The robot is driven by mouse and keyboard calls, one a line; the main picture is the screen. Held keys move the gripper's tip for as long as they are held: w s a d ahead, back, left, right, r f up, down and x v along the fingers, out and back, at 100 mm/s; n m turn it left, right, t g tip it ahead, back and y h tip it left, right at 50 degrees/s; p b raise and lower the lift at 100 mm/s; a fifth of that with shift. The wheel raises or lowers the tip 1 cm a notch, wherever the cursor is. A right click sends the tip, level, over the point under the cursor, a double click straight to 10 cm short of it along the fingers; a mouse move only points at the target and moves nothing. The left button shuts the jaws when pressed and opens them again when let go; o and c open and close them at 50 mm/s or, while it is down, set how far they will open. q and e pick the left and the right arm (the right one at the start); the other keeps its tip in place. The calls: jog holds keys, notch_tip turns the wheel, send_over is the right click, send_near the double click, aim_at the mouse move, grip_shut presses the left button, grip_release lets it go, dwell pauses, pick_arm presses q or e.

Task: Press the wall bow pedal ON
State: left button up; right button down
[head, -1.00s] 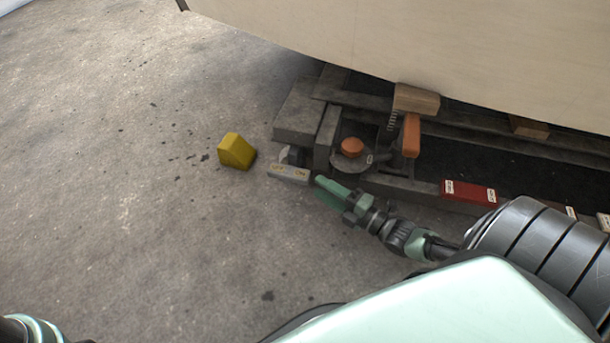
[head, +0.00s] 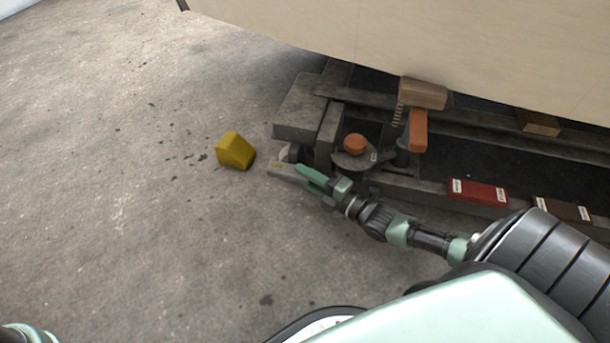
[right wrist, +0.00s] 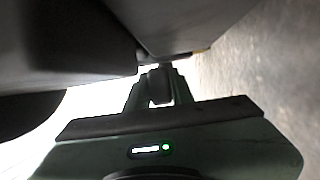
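The pedal (head: 280,168) is a small flat grey rocker with yellowish markings. It lies on the floor in the head view, at the left end of the dark cradle under the hull. My right gripper (head: 308,175) reaches in from the right. Its green fingers look closed together, with nothing seen between them. They cover the right end of the pedal; I cannot tell whether they touch it. The right wrist view shows the fingers (right wrist: 160,85) close to dark grey surfaces; the pedal is not clear there.
A yellow wedge (head: 235,151) sits on the floor left of the pedal. A round orange knob (head: 355,143) and an orange lever (head: 418,131) stand on the cradle (head: 297,118). A red block (head: 478,190) lies to the right. The pale hull (head: 400,40) overhangs. Open floor lies left.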

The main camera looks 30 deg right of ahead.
jog(key=shift+f+m+t, duration=0.25)
jog(key=shift+m+t, duration=0.05)
jog(key=shift+t, duration=0.3)
jog(key=shift+f+m+t+y, duration=0.3)
jog(key=shift+m+t, duration=0.2)
jog(key=shift+t, duration=0.4)
jog(key=c, duration=1.2)
grip_release()
jog(key=shift+c, duration=0.2)
jog(key=shift+s, duration=0.2)
jog(key=s+d+p, duration=0.3)
jog(key=s+p, duration=0.3)
jog(key=s, duration=0.6)
jog(key=shift+d+f, duration=0.25)
jog(key=shift+d, duration=0.15)
jog(key=shift+a, duration=0.1)
